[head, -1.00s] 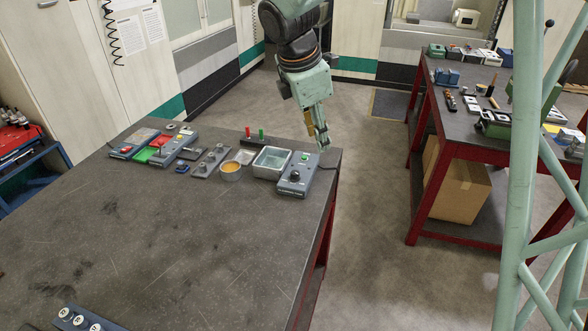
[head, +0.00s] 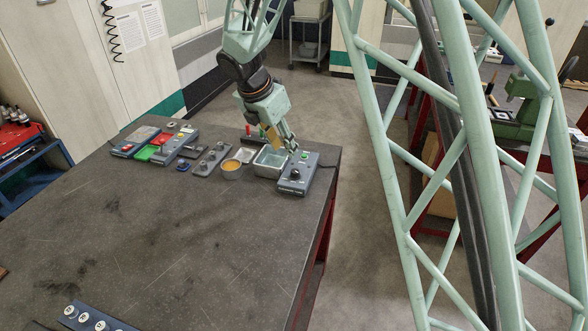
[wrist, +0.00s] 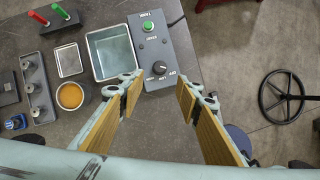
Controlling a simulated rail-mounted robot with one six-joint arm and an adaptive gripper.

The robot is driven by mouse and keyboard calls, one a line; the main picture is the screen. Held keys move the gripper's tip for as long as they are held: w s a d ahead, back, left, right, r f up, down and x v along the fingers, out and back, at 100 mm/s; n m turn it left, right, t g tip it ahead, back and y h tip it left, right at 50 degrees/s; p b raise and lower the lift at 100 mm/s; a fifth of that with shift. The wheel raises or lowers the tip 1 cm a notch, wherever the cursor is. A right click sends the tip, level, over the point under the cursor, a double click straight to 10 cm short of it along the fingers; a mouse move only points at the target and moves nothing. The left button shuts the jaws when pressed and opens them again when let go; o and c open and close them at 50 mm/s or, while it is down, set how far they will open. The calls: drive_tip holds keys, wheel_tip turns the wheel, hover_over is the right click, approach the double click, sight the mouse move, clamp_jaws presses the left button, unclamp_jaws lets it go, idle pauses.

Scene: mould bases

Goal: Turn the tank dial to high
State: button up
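The tank control box (head: 296,182) is a grey-blue box at the table's far right corner. Its dial (head: 295,173) is a round black knob, and a green button sits behind it. In the wrist view the dial (wrist: 159,68) is at the upper middle, with small white lettering around it that is too small to read surely. The open tank (wrist: 110,52) stands just left of the box. My gripper (head: 284,146) is above the tank and the box's far end. In the wrist view my gripper (wrist: 157,88) is open and empty, its wood-coloured pads either side of the dial's line, apart from it.
Left of the tank are an orange-filled round cup (wrist: 70,95), a small tray (wrist: 68,58) and a holder with red and green sticks (wrist: 60,20). A grey knobbed strip (head: 211,160) lies further left. The table's right edge is close to the box. The front tabletop is mostly clear.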

sight(295, 171)
drive_tip(key=shift+f, duration=0.15)
drive_tip(key=shift+b+x, duration=0.45)
drive_tip(key=shift+x, duration=6.3)
drive_tip(key=shift+w, duration=0.15)
drive_tip(key=shift+c, duration=0.7)
drive_tip(key=c, duration=0.7)
